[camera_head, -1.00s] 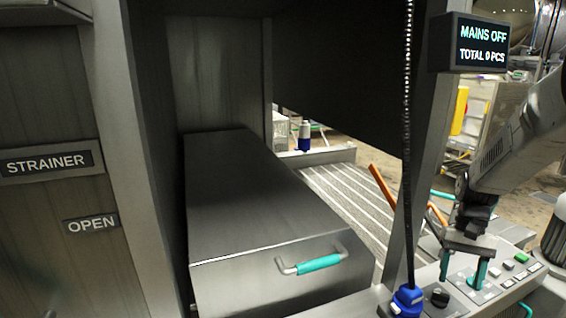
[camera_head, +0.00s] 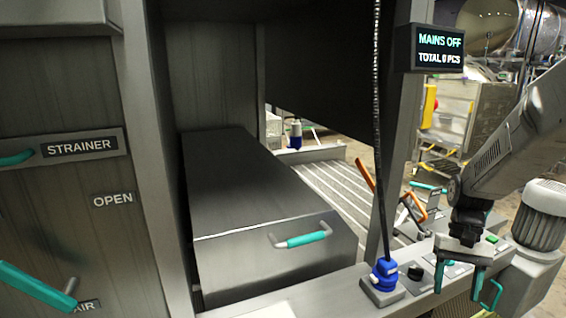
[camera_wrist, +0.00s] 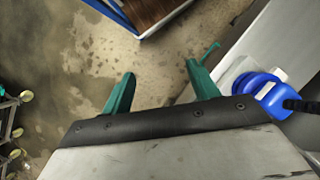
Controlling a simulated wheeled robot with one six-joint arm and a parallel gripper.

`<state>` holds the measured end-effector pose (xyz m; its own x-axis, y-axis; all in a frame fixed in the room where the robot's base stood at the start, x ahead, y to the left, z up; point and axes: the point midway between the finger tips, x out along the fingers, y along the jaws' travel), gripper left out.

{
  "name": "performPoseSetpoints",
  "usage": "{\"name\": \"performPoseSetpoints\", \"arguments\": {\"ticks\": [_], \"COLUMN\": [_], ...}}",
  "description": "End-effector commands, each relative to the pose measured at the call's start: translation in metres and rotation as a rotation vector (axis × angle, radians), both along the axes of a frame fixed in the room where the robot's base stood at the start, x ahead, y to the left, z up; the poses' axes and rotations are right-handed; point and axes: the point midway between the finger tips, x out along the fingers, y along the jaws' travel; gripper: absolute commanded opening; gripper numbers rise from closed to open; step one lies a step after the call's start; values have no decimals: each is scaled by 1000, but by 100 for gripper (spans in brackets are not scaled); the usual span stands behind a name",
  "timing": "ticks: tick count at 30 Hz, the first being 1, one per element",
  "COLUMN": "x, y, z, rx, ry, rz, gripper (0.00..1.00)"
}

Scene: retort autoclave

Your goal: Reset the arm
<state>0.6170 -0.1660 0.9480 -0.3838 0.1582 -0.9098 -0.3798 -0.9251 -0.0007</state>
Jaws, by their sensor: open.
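My gripper (camera_head: 457,277) hangs at the lower right in the head view, pointing down in front of the control panel (camera_head: 410,290). Its two teal fingers are apart with nothing between them. In the wrist view my gripper (camera_wrist: 160,88) shows its spread fingers over bare, stained floor. My arm comes in from the right edge of the head view.
A blue plug with a black cable (camera_head: 384,274) stands on the panel left of my gripper. A steel box with a teal handle (camera_head: 270,255) fills the middle. Teal handles (camera_head: 35,285) stick out at left. A grey ribbed motor (camera_head: 541,215) stands close at right. The display (camera_head: 437,50) reads MAINS OFF.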

Motion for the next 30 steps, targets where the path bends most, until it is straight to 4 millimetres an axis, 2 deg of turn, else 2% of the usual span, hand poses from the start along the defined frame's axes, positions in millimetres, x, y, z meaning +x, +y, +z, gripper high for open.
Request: {"name": "performPoseSetpoints", "arguments": {"ticks": [11, 14, 21, 27, 30], "x": [-43, -62, -122, -169, -185], "y": [35, 50, 91, 116, 125], "z": [49, 67, 109, 129, 135], "rx": [-22, -34, -69, -93, -101], "ry": [-65, -101, -236, -366, -430], "rz": [69, 101, 206, 291, 325], "gripper": [60, 60, 60, 60, 60]}}
